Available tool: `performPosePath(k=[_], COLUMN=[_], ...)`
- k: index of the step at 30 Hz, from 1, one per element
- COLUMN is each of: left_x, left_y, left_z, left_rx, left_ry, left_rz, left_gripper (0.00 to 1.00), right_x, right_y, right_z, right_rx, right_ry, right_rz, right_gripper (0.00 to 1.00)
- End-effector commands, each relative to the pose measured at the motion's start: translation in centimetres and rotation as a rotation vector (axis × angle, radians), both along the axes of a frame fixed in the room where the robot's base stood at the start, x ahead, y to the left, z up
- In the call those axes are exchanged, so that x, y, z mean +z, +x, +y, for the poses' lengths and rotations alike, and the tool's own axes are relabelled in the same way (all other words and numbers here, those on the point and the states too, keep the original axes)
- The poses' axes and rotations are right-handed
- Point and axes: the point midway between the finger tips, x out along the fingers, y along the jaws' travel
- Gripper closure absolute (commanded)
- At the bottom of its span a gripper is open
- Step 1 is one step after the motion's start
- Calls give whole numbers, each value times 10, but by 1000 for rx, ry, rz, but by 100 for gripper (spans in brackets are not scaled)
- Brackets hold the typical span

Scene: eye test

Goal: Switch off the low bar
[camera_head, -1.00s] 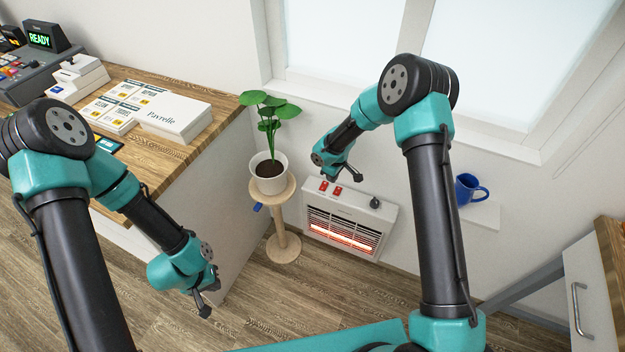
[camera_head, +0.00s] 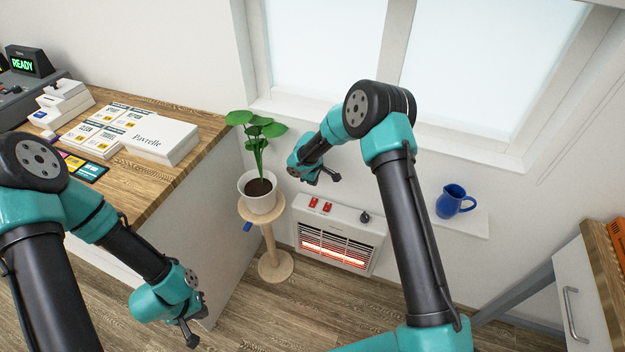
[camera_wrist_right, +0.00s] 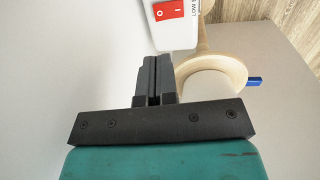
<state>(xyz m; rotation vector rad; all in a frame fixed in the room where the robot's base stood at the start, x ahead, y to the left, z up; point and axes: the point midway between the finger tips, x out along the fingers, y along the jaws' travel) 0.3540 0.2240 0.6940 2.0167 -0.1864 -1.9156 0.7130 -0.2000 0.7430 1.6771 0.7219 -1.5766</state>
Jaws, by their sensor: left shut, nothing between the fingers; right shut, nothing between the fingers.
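A white heater (camera_head: 340,222) is fixed to the wall under the window. Two red rocker switches sit on its top left, the left switch (camera_head: 313,202) and the right switch (camera_head: 326,206). Behind its grille the lower part glows orange (camera_head: 333,253). My right gripper (camera_head: 333,177) is shut and empty, above the switches and apart from them. In the right wrist view its fingers (camera_wrist_right: 154,66) point towards a red switch (camera_wrist_right: 168,10) marked O and I, with a partly cut label beginning "LOW". How the rockers are tilted is unclear. My left gripper (camera_head: 191,334) is shut and empty, low by the counter.
A potted plant (camera_head: 259,190) on a wooden stand (camera_head: 274,264) is just left of the heater. A black knob (camera_head: 364,217) is at the heater's top right. A blue jug (camera_head: 451,201) stands on a small shelf. The wooden counter (camera_head: 180,172) is at left.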

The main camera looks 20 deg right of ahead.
Motion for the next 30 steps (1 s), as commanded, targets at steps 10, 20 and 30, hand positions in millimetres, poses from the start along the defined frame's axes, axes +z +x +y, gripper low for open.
performPosePath(k=[10,20,30], left_x=[0,0,0], left_y=[0,0,0], left_z=[0,0,0], left_rx=[0,0,0], left_ry=[0,0,0], left_rz=[0,0,0], left_gripper=[100,100,100], right_x=[-60,-104,-109], right_y=[5,10,11], right_z=[-4,-7,-8], right_rx=[0,0,0], right_ry=[0,-1,0], right_rz=[3,1,0], right_gripper=[100,100,100])
